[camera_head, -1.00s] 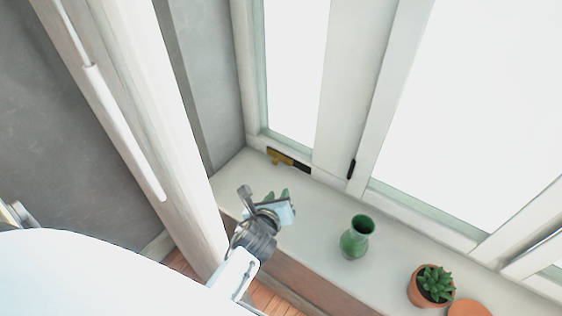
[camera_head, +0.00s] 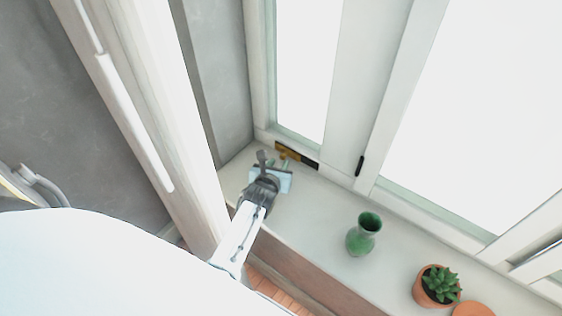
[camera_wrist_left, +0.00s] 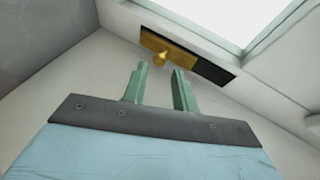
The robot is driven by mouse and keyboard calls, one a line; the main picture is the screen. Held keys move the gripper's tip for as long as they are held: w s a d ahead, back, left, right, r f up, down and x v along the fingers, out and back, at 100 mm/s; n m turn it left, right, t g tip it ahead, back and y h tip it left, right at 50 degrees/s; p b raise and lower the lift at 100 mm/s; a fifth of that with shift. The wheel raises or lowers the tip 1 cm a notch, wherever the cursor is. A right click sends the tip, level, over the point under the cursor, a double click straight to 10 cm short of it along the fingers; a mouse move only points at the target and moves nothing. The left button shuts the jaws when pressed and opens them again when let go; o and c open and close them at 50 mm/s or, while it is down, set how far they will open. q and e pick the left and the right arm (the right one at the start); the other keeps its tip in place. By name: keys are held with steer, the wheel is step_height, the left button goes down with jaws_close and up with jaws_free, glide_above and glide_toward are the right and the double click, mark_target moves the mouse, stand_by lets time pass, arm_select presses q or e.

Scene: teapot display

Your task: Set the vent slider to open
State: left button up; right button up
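The vent slider is a brass plate with a small knob (camera_wrist_left: 161,57) on a dark strip (camera_wrist_left: 213,71) low on the window frame, in the left wrist view. The brass part sits at the strip's left end. It also shows in the head view as a brass piece (camera_head: 283,149), partly behind my gripper. My left gripper (camera_wrist_left: 162,72) has two green fingers standing apart with nothing between them. It points at the slider, with the knob beyond the fingertips and roughly between them. In the head view, my left gripper (camera_head: 279,166) is just in front of the strip. My right gripper is not seen.
A green vase (camera_head: 364,234) stands on the white sill (camera_head: 318,215), right of my left gripper. A potted succulent (camera_head: 437,286) and an orange round piece (camera_head: 472,308) are farther right. A black window handle (camera_head: 360,166) is on the frame. A pale post (camera_head: 150,110) stands at the left.

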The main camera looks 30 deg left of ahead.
mark_target(282, 157)
arm_select(q)
steer(key=shift+b+x, duration=0.4)
steer(key=shift+x, duration=1.65)
jaws_close()
